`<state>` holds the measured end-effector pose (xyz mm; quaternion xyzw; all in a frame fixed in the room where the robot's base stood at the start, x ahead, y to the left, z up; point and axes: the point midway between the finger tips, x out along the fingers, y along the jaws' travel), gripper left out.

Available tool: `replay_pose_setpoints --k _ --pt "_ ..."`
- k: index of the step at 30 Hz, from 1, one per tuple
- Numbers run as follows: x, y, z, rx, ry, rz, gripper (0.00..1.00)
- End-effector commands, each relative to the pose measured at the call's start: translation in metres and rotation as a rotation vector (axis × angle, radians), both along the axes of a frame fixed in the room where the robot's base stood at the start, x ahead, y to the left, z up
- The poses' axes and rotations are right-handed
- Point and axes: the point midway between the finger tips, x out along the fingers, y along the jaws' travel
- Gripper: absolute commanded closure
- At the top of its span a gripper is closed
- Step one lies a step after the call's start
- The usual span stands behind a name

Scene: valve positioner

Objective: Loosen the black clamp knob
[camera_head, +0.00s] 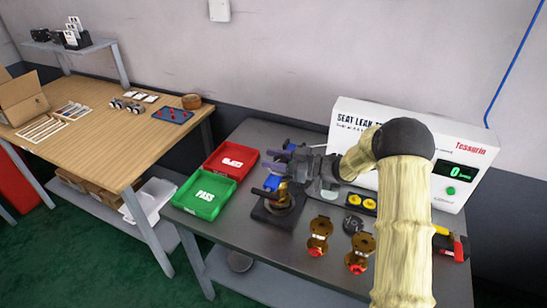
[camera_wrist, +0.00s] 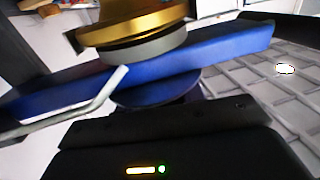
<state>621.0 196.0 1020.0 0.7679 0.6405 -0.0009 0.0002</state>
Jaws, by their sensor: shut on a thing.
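My gripper (camera_head: 283,163) is at the black fixture (camera_head: 262,213) on the grey bench, above and just behind the valve held there. The valve has a gold body (camera_head: 286,197) and a blue part (camera_head: 272,183). In the wrist view a gold disc (camera_wrist: 135,25) with a grey ring sits over a long blue bar (camera_wrist: 215,52), close in front of my gripper's dark housing. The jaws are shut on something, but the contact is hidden. I cannot make out the black clamp knob clearly in either view.
A green PASS tray (camera_head: 204,196) and a red tray (camera_head: 231,160) stand left of the fixture. Two brass valves (camera_head: 319,235) (camera_head: 359,251) and a black round part (camera_head: 353,225) lie to the right. The white leak tester (camera_head: 462,170) stands behind.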

Motion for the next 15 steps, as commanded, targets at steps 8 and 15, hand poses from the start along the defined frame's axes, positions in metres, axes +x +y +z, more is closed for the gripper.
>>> replay_pose_setpoints --k 8,15 --pt "0.0012 -0.0008 0.0012 0.001 -0.003 0.004 0.84" --pt "0.0011 -0.0006 0.0013 0.001 -0.003 0.004 0.40"
